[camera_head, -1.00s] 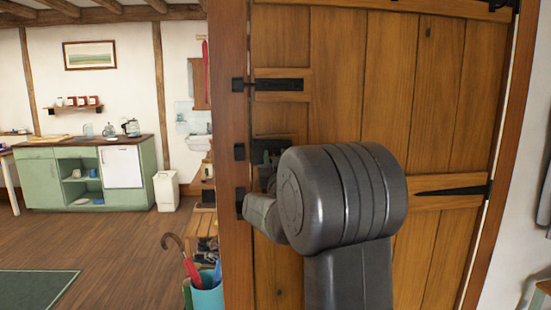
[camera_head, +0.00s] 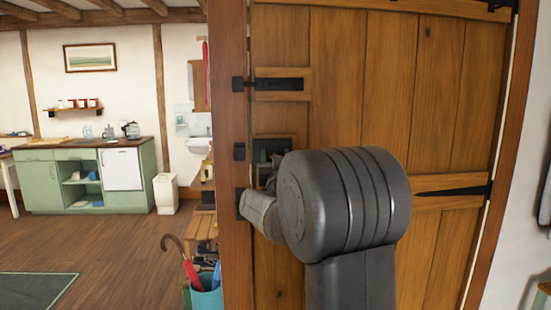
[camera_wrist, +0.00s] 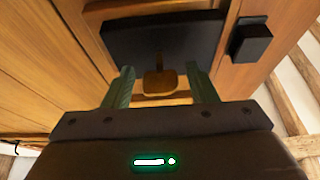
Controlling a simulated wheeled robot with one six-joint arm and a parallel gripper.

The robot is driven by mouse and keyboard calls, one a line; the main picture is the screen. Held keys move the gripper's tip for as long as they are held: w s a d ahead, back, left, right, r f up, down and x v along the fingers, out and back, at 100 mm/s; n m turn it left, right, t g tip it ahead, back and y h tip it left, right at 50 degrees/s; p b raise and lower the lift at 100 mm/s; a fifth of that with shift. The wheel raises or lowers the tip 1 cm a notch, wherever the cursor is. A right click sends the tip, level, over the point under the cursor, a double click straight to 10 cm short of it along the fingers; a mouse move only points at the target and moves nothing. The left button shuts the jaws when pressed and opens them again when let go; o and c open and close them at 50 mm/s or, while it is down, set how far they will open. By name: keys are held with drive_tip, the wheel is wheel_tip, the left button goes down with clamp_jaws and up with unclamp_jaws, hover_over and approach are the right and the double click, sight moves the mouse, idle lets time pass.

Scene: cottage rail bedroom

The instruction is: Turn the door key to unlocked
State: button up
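The wooden door (camera_head: 340,60) is shut in front of me, with a dark lock case (camera_head: 280,142) near its left edge. The lock case also fills the top of the wrist view (camera_wrist: 190,40). A brass-brown key (camera_wrist: 160,82) sticks out of it, its flat bow showing. My gripper (camera_wrist: 160,68) is open, with one greenish finger on each side of the key bow. Gaps show between the bow and both fingers. In the head view, my arm hides the key and most of the gripper.
A black latch bar (camera_head: 280,84) sits above the lock, and a small black keeper block (camera_wrist: 250,42) is on the frame beside it. A teal bin (camera_head: 208,298) with a red umbrella stands left of the door post. Open floor lies further left.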

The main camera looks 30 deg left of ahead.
drive_tip(key=b+v, duration=0.2)
drive_tip(key=v, duration=1.1)
drive_tip(key=shift+s+d+f, duration=0.15)
drive_tip(key=shift+s+d, duration=0.1)
drive_tip(key=shift+s, duration=0.05)
drive_tip(key=p+x, duration=0.2)
drive_tip(key=x, duration=1.2)
drive_tip(key=shift+n+p, duration=0.3)
drive_tip(key=shift+f, duration=0.1)
drive_tip(key=shift+s+f, duration=0.1)
drive_tip(key=shift+s, duration=0.05)
